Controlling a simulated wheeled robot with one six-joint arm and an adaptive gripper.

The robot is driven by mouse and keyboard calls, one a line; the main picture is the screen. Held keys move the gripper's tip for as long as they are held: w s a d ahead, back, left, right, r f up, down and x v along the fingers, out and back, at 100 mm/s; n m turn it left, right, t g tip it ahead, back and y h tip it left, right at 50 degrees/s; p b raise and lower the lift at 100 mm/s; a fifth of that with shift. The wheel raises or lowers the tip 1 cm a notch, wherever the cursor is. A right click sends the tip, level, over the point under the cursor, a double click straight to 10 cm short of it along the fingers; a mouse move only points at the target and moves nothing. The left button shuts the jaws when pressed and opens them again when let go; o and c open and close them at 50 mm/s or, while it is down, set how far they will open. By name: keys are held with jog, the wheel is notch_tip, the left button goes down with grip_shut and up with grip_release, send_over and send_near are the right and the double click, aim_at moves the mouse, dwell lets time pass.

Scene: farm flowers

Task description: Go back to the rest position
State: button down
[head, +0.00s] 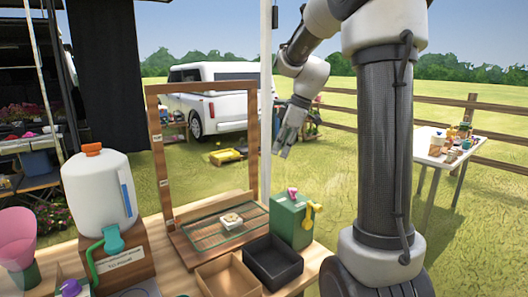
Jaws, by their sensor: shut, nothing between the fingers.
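My gripper (287,140) is raised at the end of my arm, pointing down, in the upper middle of the head view. Its fingers are shut with nothing visible between them. It hangs in the air just right of the wooden frame (153,140) and appears above the level of the wooden table (178,278). It touches nothing that I can see. My arm fills the right middle and hides part of the field.
The table carries a white jug (98,190), a pink funnel (15,240), a wire rack (205,236) with a small white item, a green box (291,222), a black tray (272,262) and a cardboard tray (225,280). A white pole (266,90) stands near my gripper.

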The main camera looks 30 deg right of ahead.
jog(key=s+a+m+t+h, duration=0.2)
jog(key=s+m, duration=0.9)
jog(key=s, duration=1.4)
jog(key=shift+a+f+h, duration=0.3)
jog(key=shift+a+h, duration=0.4)
